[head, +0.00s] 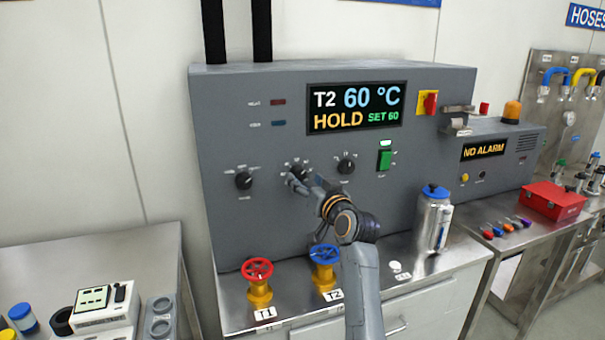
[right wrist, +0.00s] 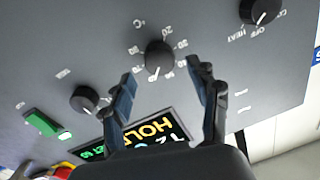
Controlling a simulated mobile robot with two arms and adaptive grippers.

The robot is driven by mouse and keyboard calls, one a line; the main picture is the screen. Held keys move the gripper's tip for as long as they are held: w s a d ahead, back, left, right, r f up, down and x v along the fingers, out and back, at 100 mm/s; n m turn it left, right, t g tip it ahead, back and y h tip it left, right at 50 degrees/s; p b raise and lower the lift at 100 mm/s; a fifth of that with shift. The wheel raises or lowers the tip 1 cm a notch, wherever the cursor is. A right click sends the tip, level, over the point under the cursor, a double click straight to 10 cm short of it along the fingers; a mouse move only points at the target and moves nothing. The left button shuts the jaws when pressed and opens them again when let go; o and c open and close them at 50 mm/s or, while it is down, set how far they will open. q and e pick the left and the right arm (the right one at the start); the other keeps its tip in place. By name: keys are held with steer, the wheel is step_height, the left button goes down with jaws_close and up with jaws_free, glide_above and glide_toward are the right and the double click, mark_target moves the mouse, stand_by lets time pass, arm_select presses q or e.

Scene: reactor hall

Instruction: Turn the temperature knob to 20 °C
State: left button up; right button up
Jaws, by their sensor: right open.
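The temperature knob (right wrist: 160,56) is a black round knob with a white pointer line, marked °C and with numbers around it, in the right wrist view. In the head view the same knob (head: 299,169) is the middle one of three and is partly hidden by my right gripper (head: 296,184). In the right wrist view my right gripper (right wrist: 165,82) is open, with its two fingers apart and pointing at the knob, one to each side and apart from it. The display (head: 354,108) reads T2 60 °C, HOLD, SET 60. My left gripper is not in view.
Another black knob stands on each side, left (head: 243,181) and right (head: 346,166). A green switch (head: 384,159) is further right. A red valve (head: 258,269), a blue valve (head: 324,254) and a steel bottle (head: 433,222) stand on the bench below.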

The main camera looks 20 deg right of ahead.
mark_target(298, 174)
steer(key=shift+w+a, duration=0.15)
steer(key=shift+w, duration=1.3)
steer(key=c, duration=1.2)
